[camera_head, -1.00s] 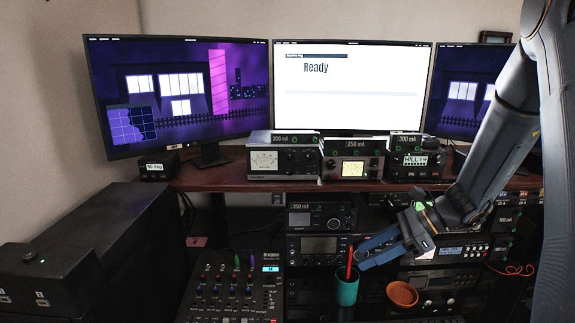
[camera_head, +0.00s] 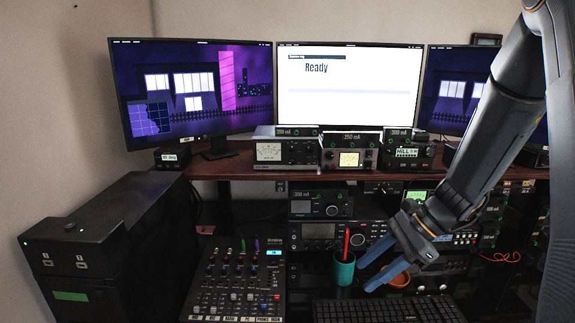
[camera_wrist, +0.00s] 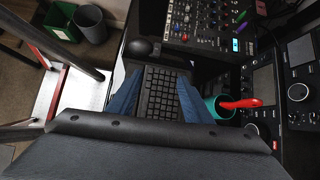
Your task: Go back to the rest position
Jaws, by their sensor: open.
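My gripper (camera_head: 366,277) is open and empty, its two blue fingers apart, in the right half of the head view. It hangs above the desk, in front of an orange dish (camera_head: 399,279) that it partly hides. In the wrist view my gripper (camera_wrist: 158,92) has its fingers spread over a black keyboard (camera_wrist: 160,90), with nothing between them but the view of the keys. The cup (camera_wrist: 217,108) also shows beside the right finger in the wrist view.
A mixer (camera_head: 235,280) with coloured knobs lies left of the cup. Stacked radios (camera_head: 320,205) and a shelf with three meter units (camera_head: 350,158) stand behind. A black cabinet (camera_head: 110,235) is at left. The wrist view shows a green bin (camera_wrist: 63,20) on the floor.

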